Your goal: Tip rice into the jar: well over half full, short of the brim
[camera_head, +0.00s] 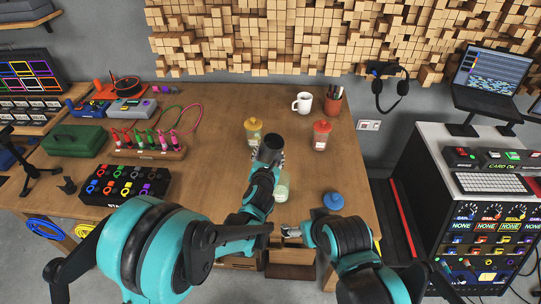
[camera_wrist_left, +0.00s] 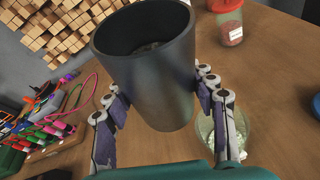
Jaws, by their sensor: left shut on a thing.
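My left gripper (camera_head: 268,158) is shut on a dark grey cup (camera_wrist_left: 145,65), which it holds above the table. The cup also shows in the head view (camera_head: 272,147). It looks close to upright; its mouth shows in the left wrist view, but its dark inside hides how much rice is there. An open glass jar (camera_head: 282,187) stands on the table just below and right of the cup, partly covered by my left arm. In the left wrist view the jar (camera_wrist_left: 236,133) shows pale greenish contents; its fill level is unclear. My right gripper (camera_head: 290,231) is near the front table edge, away from the jar.
A blue lid (camera_head: 333,201) lies right of the jar. A yellow-lidded jar (camera_head: 253,132) and a red-lidded jar (camera_head: 321,134) stand farther back, with a white mug (camera_head: 302,103) and pencil cup (camera_head: 333,101) behind.

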